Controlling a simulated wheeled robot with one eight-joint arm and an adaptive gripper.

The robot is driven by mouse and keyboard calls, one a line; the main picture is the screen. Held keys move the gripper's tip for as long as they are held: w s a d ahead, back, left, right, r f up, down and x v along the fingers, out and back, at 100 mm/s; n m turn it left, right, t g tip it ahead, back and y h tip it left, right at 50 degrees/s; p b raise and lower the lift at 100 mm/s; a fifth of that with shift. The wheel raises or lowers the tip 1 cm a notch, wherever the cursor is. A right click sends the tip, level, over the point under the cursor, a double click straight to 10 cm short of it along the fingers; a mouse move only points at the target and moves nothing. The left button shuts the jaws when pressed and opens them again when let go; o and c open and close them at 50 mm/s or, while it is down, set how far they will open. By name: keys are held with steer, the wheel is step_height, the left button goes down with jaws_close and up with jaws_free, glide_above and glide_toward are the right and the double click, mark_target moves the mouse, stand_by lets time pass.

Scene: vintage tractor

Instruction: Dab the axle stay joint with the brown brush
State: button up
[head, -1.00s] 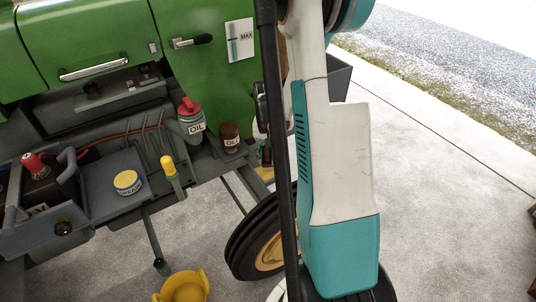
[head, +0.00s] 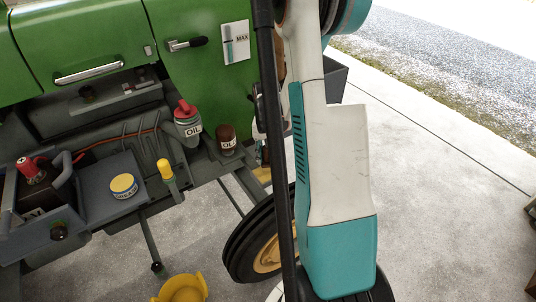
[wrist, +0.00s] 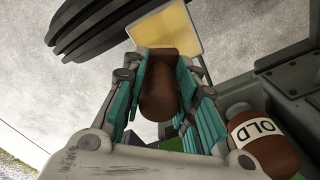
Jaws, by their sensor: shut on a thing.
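My gripper (wrist: 160,95) is shut on a brown, rounded thing (wrist: 159,88) in the wrist view, which looks like the brown brush's handle. In the head view my arm hides most of the gripper. A thin grey bar (head: 232,198) runs from the tractor's underside toward the front wheel (head: 262,245). I cannot pick out the axle stay joint with certainty.
A brown jar marked OLD (wrist: 265,142) stands close to the right of my gripper; it also shows in the head view (head: 228,140). A red-topped oil can (head: 187,122), a yellow-lidded tin (head: 124,187) and a yellow-handled tool (head: 167,172) are on the tractor's left ledges.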

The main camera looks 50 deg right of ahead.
mark_target(264, 149)
steer(key=shift+a, duration=0.55)
steer(key=shift+w, duration=0.1)
steer(key=shift+r+p, duration=0.4)
steer(key=shift+r, duration=0.25)
steer(key=shift+r+p, duration=1.65)
steer(key=shift+r, duration=0.85)
